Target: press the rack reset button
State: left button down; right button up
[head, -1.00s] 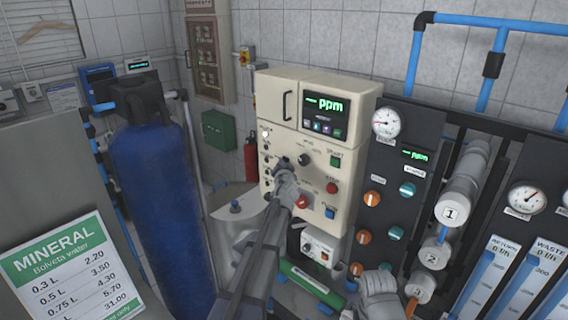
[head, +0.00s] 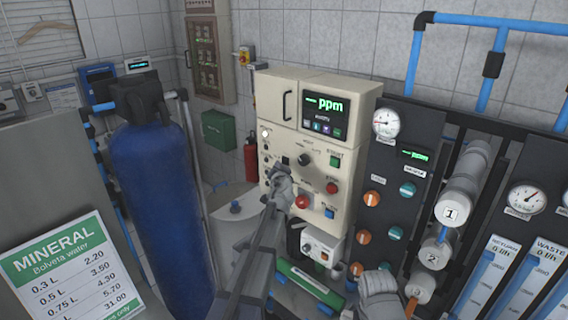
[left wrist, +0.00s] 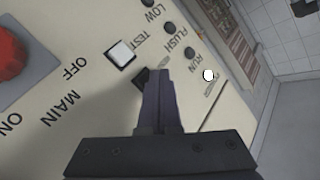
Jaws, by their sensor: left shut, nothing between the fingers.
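The cream control box (head: 318,150) stands mid-view with a green button, red buttons and a blue button (head: 329,212) low on its right side. I cannot read which button is labelled reset. My left gripper (head: 279,168) is shut and empty, in front of the panel's left part. In the left wrist view, its fingertips (left wrist: 160,75) are close to the panel, beside a small black part and below a white square button (left wrist: 122,53) by the word TEST. Contact cannot be told. My right gripper (head: 362,280) is low in the head view, its fingers unclear.
A red knob (left wrist: 22,52) by MAIN, ON and OFF lies left in the wrist view. A dark panel with gauges and knobs (head: 390,190) stands right of the box. A blue tank (head: 160,210) stands left. A small white unit (head: 320,248) sits below.

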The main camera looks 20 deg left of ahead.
pick_arm(q)
jog(key=s, duration=0.1)
jog(key=s+a, duration=0.1)
jog(key=s, duration=0.1)
jog(key=s+a, duration=0.1)
jog(key=shift+s, duration=0.3)
dwell(0.6)
jog(key=s+d+f+n+g+h+b, duration=0.2)
jog(key=s+d+f+g+b, duration=0.55)
jog(key=s+d+f, duration=1)
jog(key=s+d+f+m+g+h+b, duration=0.1)
jog(key=s+d+f+g, duration=0.3)
jog(key=s, duration=0.6)
jog(key=s+d+f+m+g+h+b, duration=0.2)
jog(key=s+d+f, duration=0.5)
jog(key=s, duration=0.4)
jog(key=shift+s+d+f+g, duration=0.15)
jog(key=shift+s+f+g, duration=0.25)
jog(key=shift+g, duration=0.45)
